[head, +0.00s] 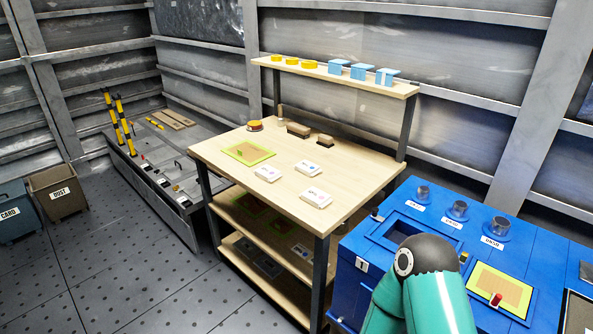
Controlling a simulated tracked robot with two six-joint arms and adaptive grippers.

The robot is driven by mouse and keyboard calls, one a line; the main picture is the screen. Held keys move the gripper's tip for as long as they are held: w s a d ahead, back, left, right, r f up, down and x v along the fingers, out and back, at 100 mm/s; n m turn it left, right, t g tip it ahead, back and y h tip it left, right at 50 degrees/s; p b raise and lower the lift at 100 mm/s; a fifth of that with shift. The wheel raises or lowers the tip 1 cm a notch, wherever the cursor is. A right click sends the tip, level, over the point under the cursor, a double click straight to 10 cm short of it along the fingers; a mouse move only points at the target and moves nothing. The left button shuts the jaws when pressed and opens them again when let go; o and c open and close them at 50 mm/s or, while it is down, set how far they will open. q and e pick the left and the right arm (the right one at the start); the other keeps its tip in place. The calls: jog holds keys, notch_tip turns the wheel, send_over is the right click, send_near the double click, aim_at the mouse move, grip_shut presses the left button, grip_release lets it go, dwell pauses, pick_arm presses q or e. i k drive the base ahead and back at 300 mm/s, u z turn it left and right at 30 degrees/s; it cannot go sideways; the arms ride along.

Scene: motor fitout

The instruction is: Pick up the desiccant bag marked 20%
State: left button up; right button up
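Three white desiccant bags lie flat on the wooden workbench (237,142). One bag (269,174) is nearest the green-edged mat, a second bag (307,168) lies to its right and slightly farther back, and a third bag (316,198) lies closest to the bench's front right corner. Each has a small printed mark, too small to read surely, so I cannot tell which says 20%. Part of my teal arm shows at the bottom right, in front of the blue cabinet. Neither gripper is in view.
A green-edged mat (249,153), an orange-topped round item (255,126) and brown blocks (298,130) are on the bench. A raised shelf (340,79) holds yellow discs and blue boxes. The blue cabinet (366,296) stands right. Bins (58,192) stand left, with open floor between.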

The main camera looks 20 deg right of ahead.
aim_at(306, 168)
jog(key=u, duration=0.1)
jog(key=i, duration=1)
jog(key=z, duration=0.1)
